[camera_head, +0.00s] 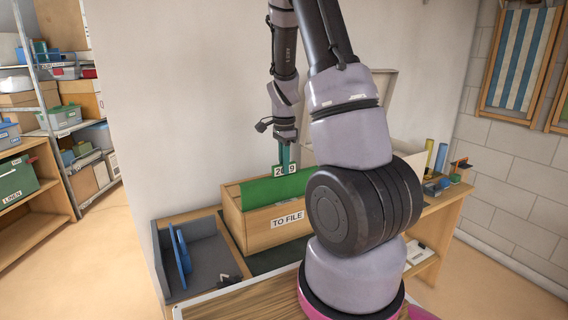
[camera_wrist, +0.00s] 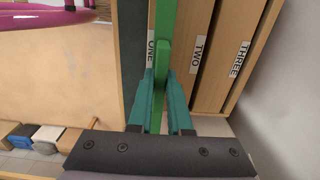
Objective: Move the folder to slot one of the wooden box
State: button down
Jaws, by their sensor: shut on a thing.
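The green folder (camera_head: 270,189), with a white tab reading about "20 9", stands upright at the wooden box (camera_head: 235,218), whose front carries a "TO FILE" label. My gripper (camera_head: 284,163) is above the box and shut on the folder's top edge. In the wrist view the teal fingers (camera_wrist: 161,112) pinch the folder (camera_wrist: 165,30) from both sides. There the folder runs beside the "ONE" label, with the "TWO" and "THREE" panels to its right. How deep the folder sits is hidden, and my arm covers the box's right part.
A grey tray with a blue upright piece (camera_head: 181,249) is left of the box. A pale open-lidded box (camera_head: 385,105) stands behind my arm. Shelves stand at far left.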

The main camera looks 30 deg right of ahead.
aim_at(284, 188)
jog(key=shift+f, duration=4.4)
jog(key=c, duration=0.8)
grip_release()
jog(key=shift+o, duration=0.2)
notch_tip(284, 188, up, 11)
jog(key=shift+f, duration=0.1)
